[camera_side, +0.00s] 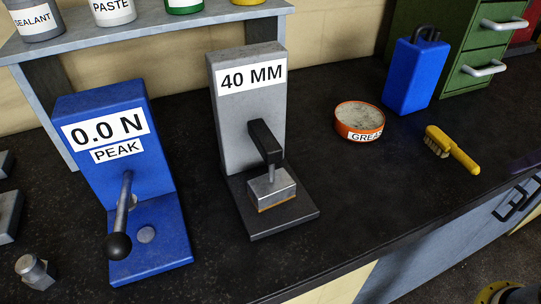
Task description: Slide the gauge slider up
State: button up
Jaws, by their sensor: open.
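A grey upright gauge (238,125) with a "40 MM" label stands on a dark base plate (285,226) in the middle of the bench. A black arm (264,140), which looks like the gauge slider, juts forward from its face. A thin pin below the arm reaches down to a grey metal block (271,187) on the base plate. I cannot tell whether the pin touches the block. My gripper is not in view.
A blue tester (128,177) reading "0.0 N PEAK", with a black-knobbed lever (122,220), stands left. An orange grease tin (360,121), a blue can (415,75) and a yellow-handled brush (452,149) lie right. A shelf with pots (112,12) is behind.

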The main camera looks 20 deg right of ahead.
jog(key=w+a+r+g, duration=0.1)
jog(key=w+a+r, duration=0.4)
jog(key=w+r, duration=0.3)
jog(key=w+a+r+g, duration=0.2)
jog(key=w+a+r, duration=0.4)
jog(key=w+r, duration=0.2)
jog(key=n+g, duration=0.2)
send_over(271, 182)
jog(key=f, duration=1.1)
jog(key=shift+w+d+f, duration=0.2)
jog(key=shift+w+f, duration=0.1)
jog(key=shift+w, duration=0.05)
jog(key=shift+s+a, duration=0.1)
notch_tip(271, 182, down, 14)
jog(key=shift+r, duration=0.15)
grip_shut()
